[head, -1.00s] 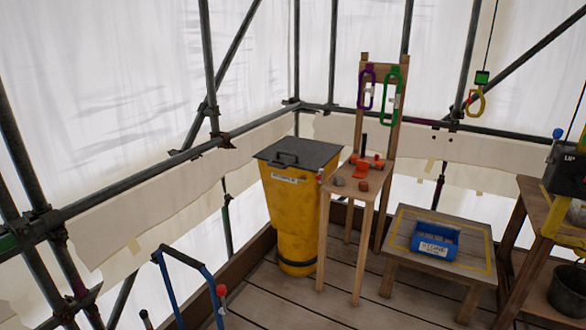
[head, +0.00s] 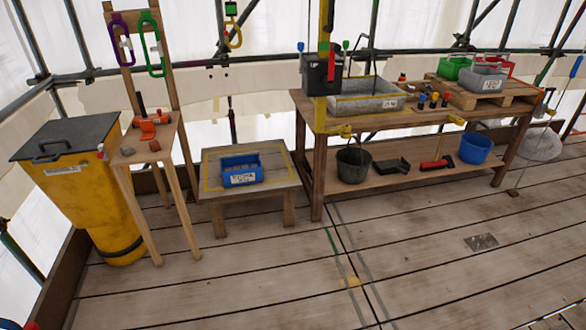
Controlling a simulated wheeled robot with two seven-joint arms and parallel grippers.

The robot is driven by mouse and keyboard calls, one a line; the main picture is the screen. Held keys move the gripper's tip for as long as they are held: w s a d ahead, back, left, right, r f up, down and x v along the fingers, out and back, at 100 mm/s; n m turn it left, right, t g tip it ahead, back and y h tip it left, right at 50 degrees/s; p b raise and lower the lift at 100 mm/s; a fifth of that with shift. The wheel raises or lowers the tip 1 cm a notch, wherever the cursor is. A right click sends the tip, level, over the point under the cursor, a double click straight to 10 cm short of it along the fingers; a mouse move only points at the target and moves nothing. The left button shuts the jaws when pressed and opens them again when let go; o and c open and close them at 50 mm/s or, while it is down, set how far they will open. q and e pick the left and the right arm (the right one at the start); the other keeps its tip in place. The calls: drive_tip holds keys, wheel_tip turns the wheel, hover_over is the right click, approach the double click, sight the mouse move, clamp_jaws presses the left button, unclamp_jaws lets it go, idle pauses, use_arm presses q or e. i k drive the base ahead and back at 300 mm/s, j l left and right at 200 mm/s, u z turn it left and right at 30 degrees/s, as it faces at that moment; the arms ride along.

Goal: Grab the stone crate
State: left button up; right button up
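A small blue open crate (head: 241,169) with a white label sits on a low wooden table (head: 220,191), inside a yellow outline. The label is too small to read surely, but may say stone. Other labelled bins are a grey one (head: 482,78), a green one (head: 452,68) and a red one (head: 500,65), on a wooden pallet at the right. Their labels are also unclear. Neither of my grippers shows in the head view.
A long workbench (head: 415,120) stands right of the low table, with a grey trough (head: 366,96) on top and buckets on its lower shelf. A yellow bin (head: 95,208) and a tall wooden stand (head: 152,134) are at the left. The plank floor (head: 300,270) in front is clear.

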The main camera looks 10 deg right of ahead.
sight(241, 165)
drive_tip(key=i+z, duration=0.1)
drive_tip(key=i, duration=0.45)
drive_tip(key=i+z, duration=0.1)
drive_tip(key=i, duration=0.5)
drive_tip(key=i+j, duration=0.2)
drive_tip(key=i, duration=0.35)
drive_tip(key=i+z, duration=0.15)
drive_tip(key=i, duration=0.4)
